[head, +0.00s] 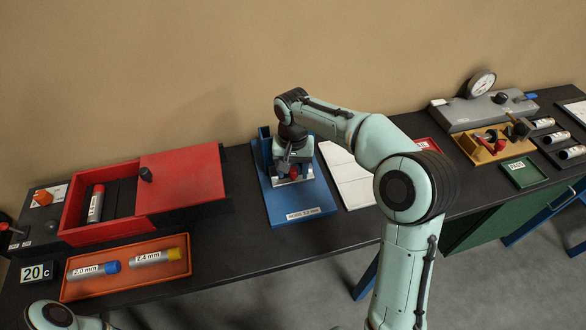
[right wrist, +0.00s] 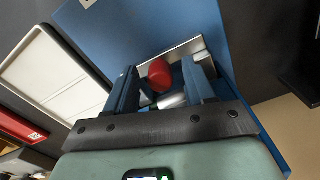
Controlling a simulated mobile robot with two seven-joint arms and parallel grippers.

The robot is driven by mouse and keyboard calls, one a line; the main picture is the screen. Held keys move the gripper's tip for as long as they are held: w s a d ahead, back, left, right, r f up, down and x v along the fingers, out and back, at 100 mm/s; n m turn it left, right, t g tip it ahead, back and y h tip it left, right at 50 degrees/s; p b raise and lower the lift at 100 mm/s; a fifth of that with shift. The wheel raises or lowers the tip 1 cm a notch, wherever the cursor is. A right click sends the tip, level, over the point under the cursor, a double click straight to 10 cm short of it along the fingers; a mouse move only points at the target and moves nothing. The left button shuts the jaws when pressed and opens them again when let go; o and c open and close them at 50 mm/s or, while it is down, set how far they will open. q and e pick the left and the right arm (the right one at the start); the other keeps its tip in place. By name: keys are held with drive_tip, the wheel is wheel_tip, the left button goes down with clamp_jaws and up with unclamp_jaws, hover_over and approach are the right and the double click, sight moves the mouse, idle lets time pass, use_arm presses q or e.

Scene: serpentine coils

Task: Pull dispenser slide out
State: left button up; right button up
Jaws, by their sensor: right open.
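The blue dispenser (head: 297,209) stands upright near the middle of the table, with a white label on its front edge. A light metal slide (head: 302,178) with a red knob (head: 294,172) sits low on it. My right gripper (head: 291,166) is over the knob from above. In the right wrist view my right gripper (right wrist: 160,88) is open, its two dark blue fingers either side of the red knob (right wrist: 160,74), with gaps showing. The slide's metal plate (right wrist: 196,48) lies beyond, and a white cylindrical part (right wrist: 171,100) shows between the fingers. My left gripper is not in view.
Left of the dispenser stands a red box (head: 183,183) with a sliding lid, and an orange tray (head: 90,288) with two labelled tubes. Right of it lies a white panelled tray (head: 346,176), partly behind my arm. A dial gauge (head: 481,84) stands at the far right.

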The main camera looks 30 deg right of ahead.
clamp_jaws()
drive_tip(key=shift+s+f, duration=0.1)
drive_tip(key=shift+s, duration=0.25)
drive_tip(key=s+b, duration=0.2)
drive_tip(key=s+a, duration=0.1)
drive_tip(key=shift+f+b, duration=0.3)
drive_tip(key=shift+b, duration=0.1)
drive_tip(key=s, duration=0.2)
drive_tip(key=s+a+b, duration=0.1)
drive_tip(key=s, duration=0.1)
drive_tip(key=s+b, duration=0.1)
drive_tip(key=s, duration=0.1)
drive_tip(key=shift+a+r, duration=0.15)
drive_tip(key=shift+r, duration=0.25)
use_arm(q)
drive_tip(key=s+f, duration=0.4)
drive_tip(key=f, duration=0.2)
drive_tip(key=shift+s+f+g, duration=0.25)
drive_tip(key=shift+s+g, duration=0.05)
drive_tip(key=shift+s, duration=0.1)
use_arm(e)
drive_tip(key=shift+w, duration=0.15)
unclamp_jaws()
